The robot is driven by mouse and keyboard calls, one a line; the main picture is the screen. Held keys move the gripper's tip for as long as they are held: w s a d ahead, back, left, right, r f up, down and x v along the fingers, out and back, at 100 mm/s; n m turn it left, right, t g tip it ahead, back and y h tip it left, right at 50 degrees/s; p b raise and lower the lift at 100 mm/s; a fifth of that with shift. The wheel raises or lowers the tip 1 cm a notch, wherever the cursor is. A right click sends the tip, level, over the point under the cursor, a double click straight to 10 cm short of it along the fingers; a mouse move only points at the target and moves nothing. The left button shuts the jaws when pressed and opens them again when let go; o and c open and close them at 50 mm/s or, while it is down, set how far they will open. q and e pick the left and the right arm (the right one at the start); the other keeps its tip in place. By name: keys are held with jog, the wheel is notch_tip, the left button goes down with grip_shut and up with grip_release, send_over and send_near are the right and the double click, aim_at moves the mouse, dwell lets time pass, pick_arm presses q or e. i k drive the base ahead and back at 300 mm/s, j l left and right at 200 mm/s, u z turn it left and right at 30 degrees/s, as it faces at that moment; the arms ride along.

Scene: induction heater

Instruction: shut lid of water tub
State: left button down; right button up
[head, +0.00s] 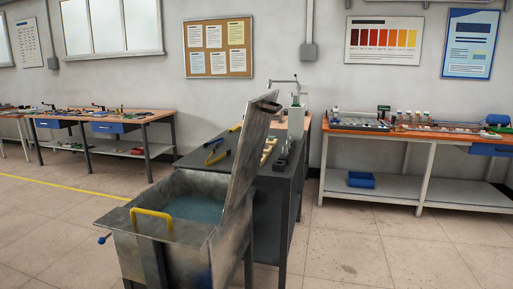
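The water tub (153,243) is a grey metal box in the lower middle of the head view, with blue-green water (194,209) inside. Its lid (243,152) is a tall grey metal panel standing open, nearly upright, along the tub's right side. A dark piece (267,103) shows at the lid's top edge. Neither of my grippers is in view.
A dark workbench (285,190) with tools stands right behind the tub. Long benches stand along the wall at left (100,116) and right (425,136). A blue bin (361,180) sits on the right bench's shelf. The floor is clear left and right of the tub.

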aim_at(260, 111)
jog(key=k, duration=0.45)
jog(key=k+j+u, duration=0.15)
jog(key=k+u, duration=0.15)
jog(key=k, duration=0.5)
jog(key=u, duration=1.45)
jog(key=l+u, duration=0.1)
jog(key=l, duration=0.35)
jog(key=i+l+u, duration=0.1)
jog(key=l, duration=0.3)
jog(key=i+l, duration=0.1)
jog(key=l, duration=0.5)
jog(key=i+l, duration=0.1)
jog(key=l, duration=1.15)
jog(key=i+l, duration=0.15)
jog(key=l, duration=0.5)
jog(key=i+l, duration=0.1)
jog(key=l, duration=0.5)
